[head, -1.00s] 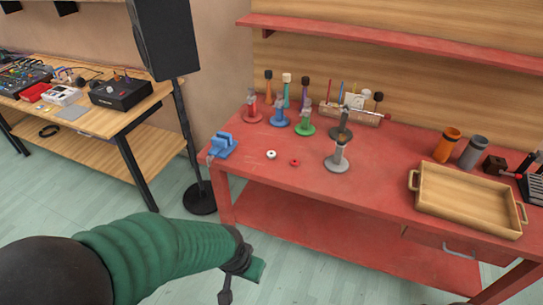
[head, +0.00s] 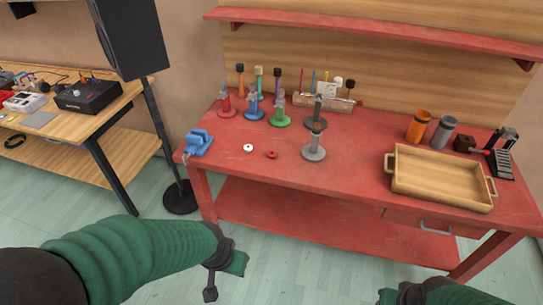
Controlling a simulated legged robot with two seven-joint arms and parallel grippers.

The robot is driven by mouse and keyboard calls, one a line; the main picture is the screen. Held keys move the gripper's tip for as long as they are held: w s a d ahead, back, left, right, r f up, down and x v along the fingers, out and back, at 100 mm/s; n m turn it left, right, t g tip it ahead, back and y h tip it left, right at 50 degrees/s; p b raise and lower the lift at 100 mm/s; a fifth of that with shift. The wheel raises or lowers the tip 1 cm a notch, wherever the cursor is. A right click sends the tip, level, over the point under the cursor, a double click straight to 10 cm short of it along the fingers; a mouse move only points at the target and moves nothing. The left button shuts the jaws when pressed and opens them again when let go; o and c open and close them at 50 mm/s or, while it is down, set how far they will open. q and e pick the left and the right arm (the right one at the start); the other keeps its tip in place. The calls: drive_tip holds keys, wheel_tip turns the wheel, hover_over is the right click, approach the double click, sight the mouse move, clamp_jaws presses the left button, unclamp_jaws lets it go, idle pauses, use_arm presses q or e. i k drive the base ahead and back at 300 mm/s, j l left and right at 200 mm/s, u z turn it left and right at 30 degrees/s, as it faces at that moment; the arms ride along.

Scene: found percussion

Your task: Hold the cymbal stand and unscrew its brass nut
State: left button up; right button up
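Several small stands with round bases stand on the red workbench: a red one (head: 225,108), a blue one (head: 253,110), a green one (head: 280,116), a dark one (head: 318,112) and a grey one (head: 314,150) in front. They are too small for me to pick out a brass nut or tell which is the cymbal stand. My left gripper (head: 222,272) is low in front of the bench, well away from the stands, and its finger opening is unclear. My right gripper (head: 405,294) shows only partly at the bottom edge, also away from the bench top.
The red bench (head: 350,185) holds a blue vise (head: 198,143), a white ring (head: 248,148), a red ring (head: 272,155), a wooden tray (head: 440,200), an orange cylinder (head: 417,127) and a grey cylinder (head: 442,132). A speaker (head: 130,40) on a pole stands left.

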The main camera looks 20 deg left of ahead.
sight(313, 152)
drive_tip(key=i+j+z, duration=0.15)
drive_tip(key=i+z, duration=0.2)
drive_tip(key=i+j+z, duration=0.2)
drive_tip(key=z, duration=0.15)
drive_tip(key=i+j+z, duration=0.35)
drive_tip(key=k, duration=0.1)
